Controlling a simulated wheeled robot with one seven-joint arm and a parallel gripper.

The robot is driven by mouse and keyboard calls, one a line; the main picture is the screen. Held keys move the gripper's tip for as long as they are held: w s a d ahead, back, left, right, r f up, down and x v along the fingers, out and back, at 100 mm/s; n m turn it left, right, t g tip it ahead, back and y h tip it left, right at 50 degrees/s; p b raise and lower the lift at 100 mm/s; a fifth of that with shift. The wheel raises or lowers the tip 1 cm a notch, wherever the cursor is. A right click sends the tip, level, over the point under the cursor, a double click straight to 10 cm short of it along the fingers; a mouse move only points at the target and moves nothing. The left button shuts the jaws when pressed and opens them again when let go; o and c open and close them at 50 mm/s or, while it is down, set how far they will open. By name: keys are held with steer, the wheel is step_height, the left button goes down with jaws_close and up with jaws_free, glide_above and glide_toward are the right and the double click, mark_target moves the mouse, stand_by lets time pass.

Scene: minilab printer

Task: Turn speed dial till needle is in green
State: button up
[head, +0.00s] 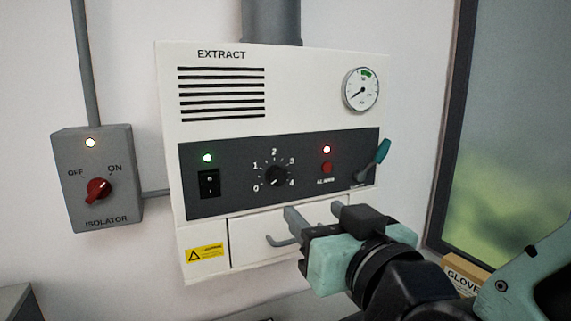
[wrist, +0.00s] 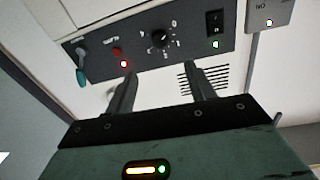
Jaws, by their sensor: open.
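The speed dial (head: 276,176) is a black knob with marks 0 to 4 on the dark strip of the EXTRACT panel; its pointer is too dark to read surely. The round gauge (head: 361,89) at the upper right has a green band at its top; its needle points to the lower left, outside the green. My gripper (head: 314,209) is open and empty, below and right of the dial, in front of the panel's lower part. In the wrist view, the dial (wrist: 159,39) shows upside down beyond my open fingers (wrist: 167,75), with no contact visible.
A teal-handled lever (head: 380,153) sticks out at the strip's right. A red alarm lamp (head: 326,150) and a green lamp (head: 207,158) above a rocker switch (head: 209,183) are lit. A drawer handle (head: 281,241) projects below. The isolator (head: 98,190) is at left.

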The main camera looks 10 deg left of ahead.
mark_target(279, 179)
steer(key=p+x, duration=0.6)
steer(key=x, duration=0.8)
steer(key=shift+p, duration=0.4)
steer(key=shift+c, duration=0.3)
steer(key=c, duration=0.9)
